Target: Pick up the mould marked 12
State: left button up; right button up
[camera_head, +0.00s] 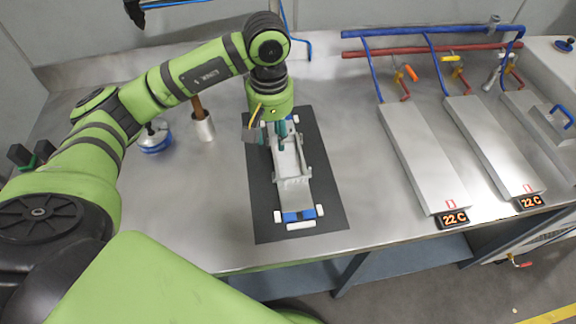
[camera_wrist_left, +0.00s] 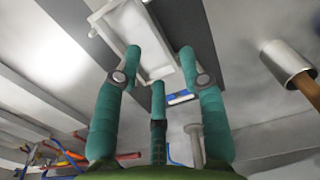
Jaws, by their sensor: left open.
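A pale grey, open-topped mould (camera_head: 291,168) lies on a dark mat (camera_head: 325,195) on the steel bench. No number 12 is legible on it. My left gripper (camera_head: 270,138) is over its far end, with teal fingers spread open. In the left wrist view the fingers of the left gripper (camera_wrist_left: 158,60) are apart around part of the mould (camera_wrist_left: 128,28). I cannot tell whether they touch it. The gripper and wrist partly hide the mould's far end in the head view. My right gripper is out of view.
Blue and white pieces (camera_head: 298,215) sit at the mould's near end. Long metal plates (camera_head: 420,155) with 22 C displays (camera_head: 453,219) lie right. Bench between mat and plates is clear.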

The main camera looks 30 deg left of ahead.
aim_at(276, 157)
pick_arm(q)
jog(key=shift+f, duration=0.5)
jog(key=shift+w+f, duration=0.1)
jog(key=shift+f, duration=0.2)
notch_tip(276, 157, down, 5)
jog(key=p, duration=0.3)
jog(key=shift+w+d+f, duration=0.1)
jog(key=shift+d+f, duration=0.05)
jog(key=shift+w+f, duration=0.1)
jog(key=shift+f, duration=0.45)
grip_shut()
jog(key=shift+r, duration=0.1)
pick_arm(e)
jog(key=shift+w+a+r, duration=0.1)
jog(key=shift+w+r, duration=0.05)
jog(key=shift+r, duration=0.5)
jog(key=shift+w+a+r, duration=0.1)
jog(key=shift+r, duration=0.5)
